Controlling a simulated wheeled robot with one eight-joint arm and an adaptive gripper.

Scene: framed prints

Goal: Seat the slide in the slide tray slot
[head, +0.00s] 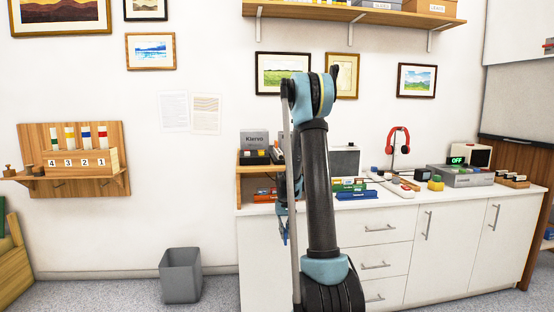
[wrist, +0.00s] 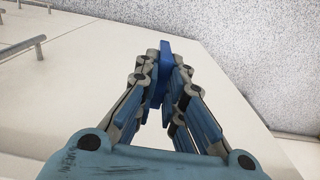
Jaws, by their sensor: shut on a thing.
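My gripper (wrist: 160,85) is shut on a thin dark-blue piece (wrist: 165,50), which I take to be the slide. The piece stands out past the fingertips, and its lower part is hidden between the fingers. In the head view my gripper (head: 284,222) hangs in front of the counter's left end, mostly hidden behind my arm. Coloured trays stand on the counter: a blue one (head: 357,195) and a green one (head: 350,184). I cannot tell which is the slide tray, and no slot shows clearly.
The white counter (head: 420,197) also bears red headphones (head: 398,140) on a stand and a grey box with an "OFF" display (head: 457,161). A grey bin (head: 181,275) stands on the floor. A wooden numbered rack (head: 80,162) hangs on the left wall. The floor between is clear.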

